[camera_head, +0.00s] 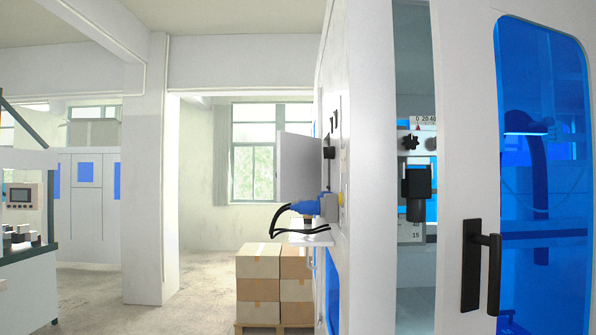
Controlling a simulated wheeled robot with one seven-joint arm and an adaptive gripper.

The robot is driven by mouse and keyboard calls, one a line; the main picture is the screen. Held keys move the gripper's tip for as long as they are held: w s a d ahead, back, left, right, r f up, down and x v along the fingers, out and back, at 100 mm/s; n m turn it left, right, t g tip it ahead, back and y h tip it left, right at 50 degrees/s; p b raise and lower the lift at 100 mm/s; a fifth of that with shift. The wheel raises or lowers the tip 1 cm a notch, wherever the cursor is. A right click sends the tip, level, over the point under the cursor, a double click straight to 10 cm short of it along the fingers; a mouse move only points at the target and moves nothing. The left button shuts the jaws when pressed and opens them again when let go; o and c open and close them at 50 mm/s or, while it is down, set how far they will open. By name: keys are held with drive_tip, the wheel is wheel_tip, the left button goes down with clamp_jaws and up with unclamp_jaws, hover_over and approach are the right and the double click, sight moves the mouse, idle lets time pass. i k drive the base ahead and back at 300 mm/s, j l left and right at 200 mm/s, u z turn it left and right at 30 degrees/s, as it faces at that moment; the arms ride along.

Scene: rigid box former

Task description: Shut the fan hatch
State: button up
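A large white machine (364,260) fills the right half of the head view. A flat grey panel (298,168) stands out from its left side at mid height; I cannot tell whether this is the fan hatch. A white door (462,140) with a blue window (515,60) and a black handle (482,265) is at the right. A tall gap left of this door shows the machine's inside, so it seems to stand open. No part is clearly marked as the fan hatch. My gripper is not in view.
A blue connector (306,207) with black cables sits above a small white shelf (308,237) on the machine's left side. Stacked cartons (258,280) stand on a pallet behind. A pillar (146,200) and another machine (30,240) are at the left. Floor between them is clear.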

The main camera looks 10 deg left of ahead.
sight(299, 173)
drive_tip(key=i+j+z, duration=0.1)
drive_tip(key=i+j, duration=0.15)
drive_tip(key=j, duration=0.15)
drive_tip(key=i+j+z, duration=0.1)
drive_tip(key=j, duration=0.3)
drive_tip(key=i+j+z, duration=0.1)
drive_tip(key=i+j, duration=0.35)
drive_tip(key=j, duration=0.35)
drive_tip(key=i+j+z, duration=0.15)
drive_tip(key=j, duration=0.3)
drive_tip(key=i+j+z, duration=0.1)
drive_tip(key=j, duration=0.35)
drive_tip(key=i+j+z, duration=0.1)
drive_tip(key=i+j, duration=0.15)
drive_tip(key=j, duration=0.2)
drive_tip(key=i+j+z, duration=0.1)
drive_tip(key=j, duration=0.4)
